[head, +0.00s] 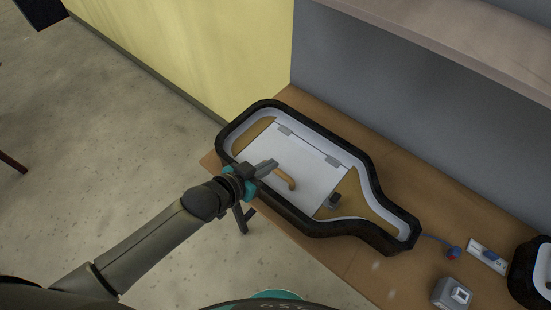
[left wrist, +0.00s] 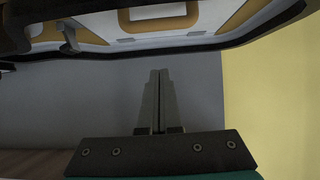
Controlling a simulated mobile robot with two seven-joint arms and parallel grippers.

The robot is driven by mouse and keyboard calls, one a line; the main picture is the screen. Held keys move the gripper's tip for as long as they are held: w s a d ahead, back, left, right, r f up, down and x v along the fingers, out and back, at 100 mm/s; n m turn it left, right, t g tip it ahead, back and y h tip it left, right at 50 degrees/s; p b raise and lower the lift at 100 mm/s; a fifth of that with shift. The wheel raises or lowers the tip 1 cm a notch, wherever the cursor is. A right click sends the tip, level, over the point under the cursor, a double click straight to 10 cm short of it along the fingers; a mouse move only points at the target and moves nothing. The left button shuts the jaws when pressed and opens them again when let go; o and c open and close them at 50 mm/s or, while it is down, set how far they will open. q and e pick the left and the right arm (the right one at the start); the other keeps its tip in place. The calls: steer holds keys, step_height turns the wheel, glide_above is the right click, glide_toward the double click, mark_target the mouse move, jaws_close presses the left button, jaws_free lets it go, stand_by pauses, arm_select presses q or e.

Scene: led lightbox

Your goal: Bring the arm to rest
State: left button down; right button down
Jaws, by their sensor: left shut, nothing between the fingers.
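My left gripper (head: 267,167) reaches in from the left in the head view, over the near left rim of a black bottle-shaped lightbox (head: 285,112). In the left wrist view its two fingers (left wrist: 159,100) lie together, with nothing between them. The lightbox has a white inner wall and a white hinged panel (head: 300,148) with a tan handle (head: 285,179), close to my fingertips in the head view. I cannot tell whether the fingers touch the handle there. The lightbox also shows along the top of the left wrist view (left wrist: 210,42). My right gripper is not in view.
The lightbox lies on a brown wooden table (head: 405,176) against a grey wall. A power strip (head: 487,256) with a blue plug (head: 453,252), a grey box-like device (head: 452,294) and another black-rimmed object (head: 530,272) are at right. A shelf (head: 460,35) hangs above. Open floor lies left.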

arm_select(q)
steer(key=v, duration=0.6)
steer(key=shift+s+a, duration=0.35)
steer(key=shift+f, duration=0.1)
steer(key=s+a+f+n+g+y+b, duration=0.1)
steer(key=s+a+f+y+b, duration=0.2)
steer(key=f, duration=0.7)
steer(key=s+a+f+n+g+y+b, duration=0.1)
steer(key=s+a+f+b, duration=0.3)
steer(key=f, duration=0.7)
steer(key=s+a+f+n+g+y+b, duration=0.15)
steer(key=a+f, duration=0.25)
steer(key=f, duration=0.6)
steer(key=s+f+n+g+y+b, duration=0.1)
steer(key=s+f+g+b, duration=0.4)
steer(key=s+f, duration=1.3)
steer(key=s+b, duration=0.2)
steer(key=s, duration=0.2)
steer(key=shift+s+d+f, duration=0.2)
steer(key=shift+s+f, duration=0.05)
steer(key=shift+f, duration=0.05)
